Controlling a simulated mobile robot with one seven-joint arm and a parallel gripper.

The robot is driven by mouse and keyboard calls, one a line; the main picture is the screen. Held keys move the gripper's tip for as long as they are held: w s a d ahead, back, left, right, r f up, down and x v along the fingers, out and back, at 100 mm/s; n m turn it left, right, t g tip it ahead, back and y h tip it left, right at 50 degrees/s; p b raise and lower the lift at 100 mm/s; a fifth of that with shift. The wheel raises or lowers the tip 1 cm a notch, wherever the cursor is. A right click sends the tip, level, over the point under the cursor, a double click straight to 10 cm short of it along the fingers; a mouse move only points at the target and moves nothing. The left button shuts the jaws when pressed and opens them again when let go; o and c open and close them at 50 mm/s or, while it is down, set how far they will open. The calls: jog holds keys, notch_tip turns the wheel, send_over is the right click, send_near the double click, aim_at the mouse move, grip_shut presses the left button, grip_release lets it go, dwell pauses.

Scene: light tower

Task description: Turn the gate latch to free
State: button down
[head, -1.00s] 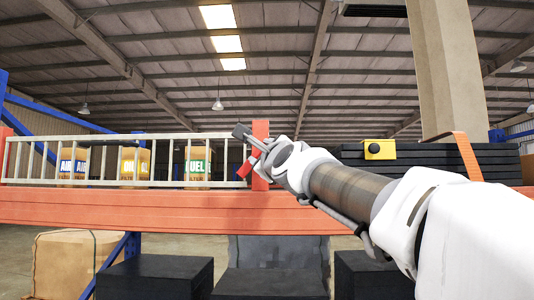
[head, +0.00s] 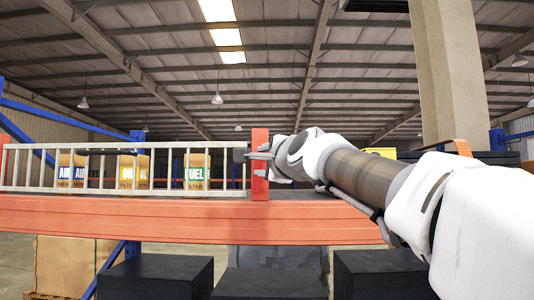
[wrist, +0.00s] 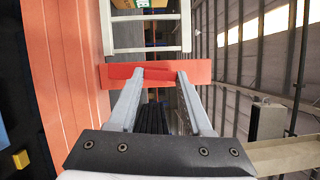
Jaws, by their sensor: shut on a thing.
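The gate is a row of pale bars (head: 105,188) along an orange beam, ending on the right at a red post (head: 260,185). In the wrist view the red post (wrist: 115,75) runs crosswise ahead of my fingers, with the red latch (wrist: 158,72) in front of it. My gripper (wrist: 160,75) is shut on the latch, one fingertip at each side of it. The latch lies roughly along the post. In the head view my gripper (head: 258,155) is at the upper part of the post, and the latch cannot be told apart from it there.
The orange beam (head: 150,217) runs below the gate. A yellow box (head: 380,152) is mostly hidden behind my arm. Black crates (head: 160,275) stand beneath.

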jog(key=shift+r+n+p, duration=0.25)
jog(key=shift+n+p, duration=0.25)
jog(key=shift+n, duration=0.1)
jog(key=shift+f+n+g, duration=0.1)
jog(key=shift+n+g, duration=0.2)
jog(key=shift+c, duration=1.6)
grip_release()
jog(key=shift+f, duration=0.1)
jog(key=b+v, duration=0.4)
jog(key=v, duration=1.3)
jog(key=shift+s+b, duration=0.2)
jog(key=shift+b, duration=0.1)
